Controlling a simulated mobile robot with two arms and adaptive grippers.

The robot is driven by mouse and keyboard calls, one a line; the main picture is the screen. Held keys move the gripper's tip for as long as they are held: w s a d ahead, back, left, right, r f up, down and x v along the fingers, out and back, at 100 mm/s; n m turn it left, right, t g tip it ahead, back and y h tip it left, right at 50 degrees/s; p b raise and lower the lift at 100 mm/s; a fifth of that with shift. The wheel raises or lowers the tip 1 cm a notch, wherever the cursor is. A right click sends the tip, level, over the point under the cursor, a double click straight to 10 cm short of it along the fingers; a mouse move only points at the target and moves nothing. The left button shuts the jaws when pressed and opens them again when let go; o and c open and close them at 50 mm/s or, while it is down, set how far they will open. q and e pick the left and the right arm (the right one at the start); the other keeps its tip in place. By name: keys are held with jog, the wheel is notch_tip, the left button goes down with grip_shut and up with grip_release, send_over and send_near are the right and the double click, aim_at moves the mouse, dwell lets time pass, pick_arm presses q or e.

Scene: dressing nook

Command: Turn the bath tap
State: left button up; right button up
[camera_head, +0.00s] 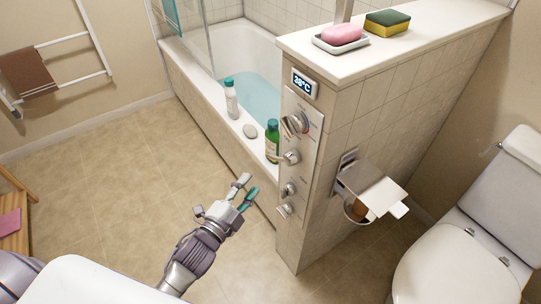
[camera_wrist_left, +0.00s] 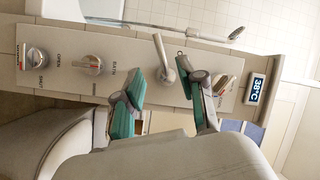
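A pale control panel (camera_head: 291,160) is on the end of the tiled half-wall by the bath. It carries a large round dial (camera_head: 297,123), a metal lever tap (camera_head: 289,157) and two lower knobs (camera_head: 287,189). My left gripper (camera_head: 246,188) is open, left of the panel, with teal finger pads. In the left wrist view the lever tap (camera_wrist_left: 166,60) appears between the open fingers (camera_wrist_left: 160,72); I see no contact. My right gripper is not in view.
A paper holder (camera_head: 372,187) juts from the half-wall, near the toilet (camera_head: 460,262).

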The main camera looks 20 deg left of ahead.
aim_at(272, 155)
pick_arm(q)
jog(key=x, duration=1.2)
jog(key=shift+w+d+f, duration=0.1)
jog(key=shift+w, duration=0.15)
grip_shut()
